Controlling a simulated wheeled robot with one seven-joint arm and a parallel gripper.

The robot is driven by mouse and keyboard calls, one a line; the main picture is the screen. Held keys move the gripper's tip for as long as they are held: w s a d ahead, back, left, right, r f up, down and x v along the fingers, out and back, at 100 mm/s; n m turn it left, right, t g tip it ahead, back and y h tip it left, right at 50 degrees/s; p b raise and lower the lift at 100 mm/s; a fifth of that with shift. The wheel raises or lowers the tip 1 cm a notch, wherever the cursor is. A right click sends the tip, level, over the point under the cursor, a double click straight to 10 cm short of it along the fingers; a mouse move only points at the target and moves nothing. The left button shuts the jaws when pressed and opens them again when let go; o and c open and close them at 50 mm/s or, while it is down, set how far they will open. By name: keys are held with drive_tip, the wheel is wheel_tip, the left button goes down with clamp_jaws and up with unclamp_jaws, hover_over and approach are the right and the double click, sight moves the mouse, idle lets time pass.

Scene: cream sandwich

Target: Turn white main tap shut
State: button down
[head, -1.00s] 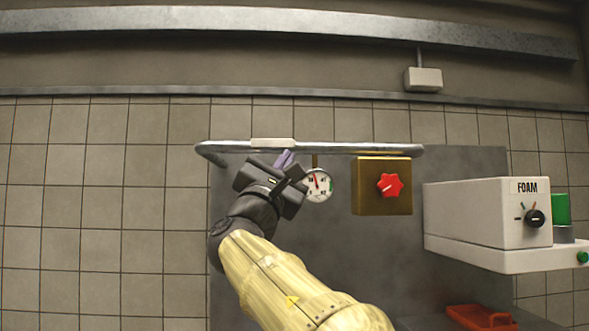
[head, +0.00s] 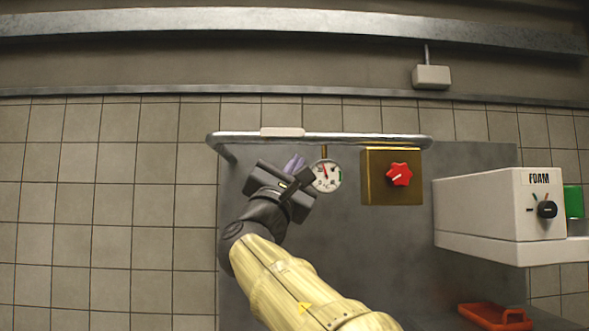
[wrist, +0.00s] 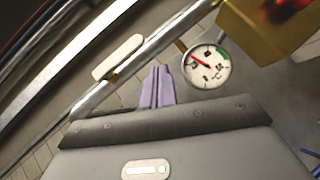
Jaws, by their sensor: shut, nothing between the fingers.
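The white main tap appears to be the white bar (head: 283,132) on the upper left of the grey pipe (head: 365,138), lying along the pipe. The wrist view shows this bar (wrist: 118,57) at upper left, still lengthwise along the pipe. My gripper (head: 295,162) is just below the bar and left of the gauge in the head view. Its purple fingers (wrist: 158,86) are together and empty in the wrist view, apart from the bar, with a visible gap. My gripper's dark body hides part of the panel.
A round gauge (head: 326,175) hangs right of my fingers. A brass box (head: 378,190) with a red knob (head: 399,174) is further right. A white FOAM unit (head: 495,215) and an orange tray (head: 494,318) stand at right. Tiled wall lies left.

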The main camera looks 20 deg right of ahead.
drive_tip(key=s+a+f+b, duration=0.1)
drive_tip(key=s+f+b, duration=0.4)
drive_tip(key=s+f, duration=0.2)
drive_tip(key=shift+a+f, duration=0.3)
drive_tip(key=shift+f, duration=0.25)
drive_tip(key=shift+w, duration=0.1)
